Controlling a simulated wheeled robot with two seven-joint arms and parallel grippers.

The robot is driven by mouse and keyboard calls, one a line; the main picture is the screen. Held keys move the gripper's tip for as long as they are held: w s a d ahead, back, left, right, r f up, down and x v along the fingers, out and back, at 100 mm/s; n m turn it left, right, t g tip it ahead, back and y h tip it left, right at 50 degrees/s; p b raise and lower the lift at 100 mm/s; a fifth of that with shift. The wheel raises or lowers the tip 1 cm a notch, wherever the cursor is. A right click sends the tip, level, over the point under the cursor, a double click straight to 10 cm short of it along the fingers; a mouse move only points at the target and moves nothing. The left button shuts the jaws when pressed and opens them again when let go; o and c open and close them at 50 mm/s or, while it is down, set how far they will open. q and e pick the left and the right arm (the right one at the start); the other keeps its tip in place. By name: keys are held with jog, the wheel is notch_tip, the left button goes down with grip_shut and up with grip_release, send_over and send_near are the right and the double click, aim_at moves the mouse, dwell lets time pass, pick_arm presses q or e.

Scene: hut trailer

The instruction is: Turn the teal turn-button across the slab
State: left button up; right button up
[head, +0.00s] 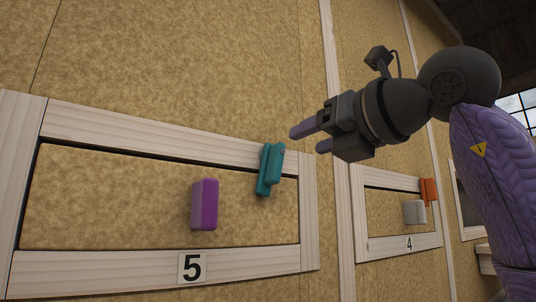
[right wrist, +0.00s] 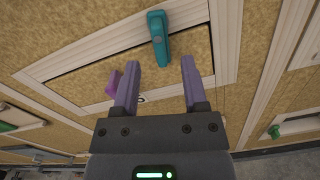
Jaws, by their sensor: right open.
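The teal turn-button (head: 270,169) sits at the upper right of the framed slab (head: 110,200) marked 5. It stands near upright, a little tilted, with its top on the wooden frame and its lower end over the slab's corner. A purple block handle (head: 205,204) stands out from the slab. My right gripper (head: 305,139) is open and empty, up and to the right of the button and apart from it. In the right wrist view the button (right wrist: 158,38) lies beyond and between the two spread fingers (right wrist: 160,85). My left gripper is not in view.
A second framed panel marked 4 (head: 385,212) is at the right, with a grey block (head: 414,212) and an orange button (head: 429,191). Green parts (right wrist: 274,131) show on other panels in the right wrist view. The wall above slab 5 is clear.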

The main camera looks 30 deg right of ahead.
aim_at(283, 149)
jog(key=w+p, duration=0.1)
jog(key=w, duration=0.1)
jog(key=w+p, duration=0.1)
jog(key=w, duration=0.2)
jog(key=w+p, duration=0.1)
jog(key=w, duration=0.2)
jog(key=shift+a+r, duration=0.1)
jog(key=shift+a, duration=0.3)
jog(key=shift+s, duration=0.1)
